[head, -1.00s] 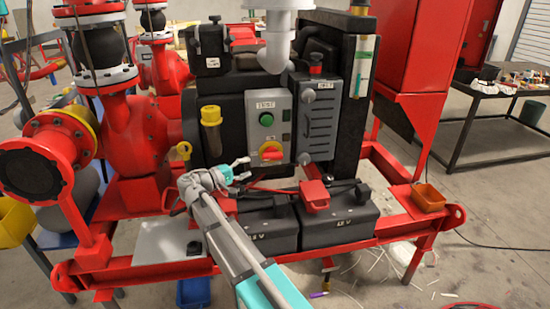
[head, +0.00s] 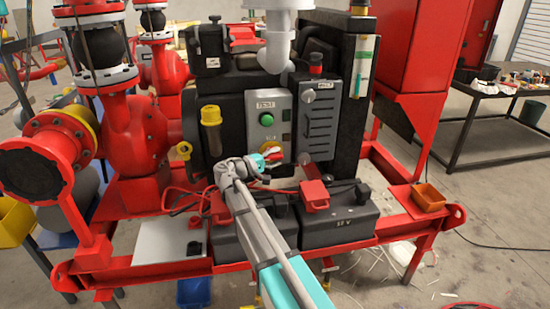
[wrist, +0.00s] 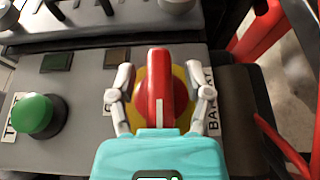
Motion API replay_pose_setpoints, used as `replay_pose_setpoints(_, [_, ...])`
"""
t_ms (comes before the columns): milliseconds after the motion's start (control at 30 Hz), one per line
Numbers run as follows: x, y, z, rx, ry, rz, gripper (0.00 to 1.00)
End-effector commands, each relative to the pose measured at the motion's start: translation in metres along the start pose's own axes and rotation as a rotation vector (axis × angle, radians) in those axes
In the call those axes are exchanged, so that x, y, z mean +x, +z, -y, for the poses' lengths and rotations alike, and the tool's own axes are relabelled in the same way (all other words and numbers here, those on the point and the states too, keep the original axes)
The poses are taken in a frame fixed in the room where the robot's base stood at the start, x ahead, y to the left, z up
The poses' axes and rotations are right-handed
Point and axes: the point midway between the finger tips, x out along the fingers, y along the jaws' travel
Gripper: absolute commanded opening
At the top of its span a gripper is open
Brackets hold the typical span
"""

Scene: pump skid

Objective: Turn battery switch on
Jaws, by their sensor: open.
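The battery switch (wrist: 162,85) is a red rotary handle on a yellow round base, on a grey panel (head: 281,105). In the wrist view its handle points up and down the picture, with a white line on it. My gripper (wrist: 160,92) is open, with one finger on each side of the red handle. I cannot tell whether the fingers touch it. In the head view my gripper (head: 268,157) is at the switch and hides most of it.
A green button (wrist: 34,115) sits on the same panel, marked TEST. Below are black batteries (head: 345,215) with red cables and a red terminal cover (head: 314,194). A grey louvred box (head: 318,125) stands right of the panel. Red frame rails (head: 395,232) surround the skid.

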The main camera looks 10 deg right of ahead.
Motion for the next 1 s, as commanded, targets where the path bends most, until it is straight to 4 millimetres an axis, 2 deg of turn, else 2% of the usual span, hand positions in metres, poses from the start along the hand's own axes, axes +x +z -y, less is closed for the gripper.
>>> replay_pose_setpoints(300, [0.0010,-0.0001,0.0000,0.000,0.000,-0.001,0.64])
replay_pose_setpoints(600, [0.0009,-0.0001,0.0000,0.000,0.000,0.000,0.09])
replay_pose_setpoints(667, [0.0009,0.0000,0.0000,0.000,0.000,0.000,0.00])
replay_pose_setpoints(1000, [0.0009,0.0000,-0.0008,0.005,-0.013,0.000,0.00])
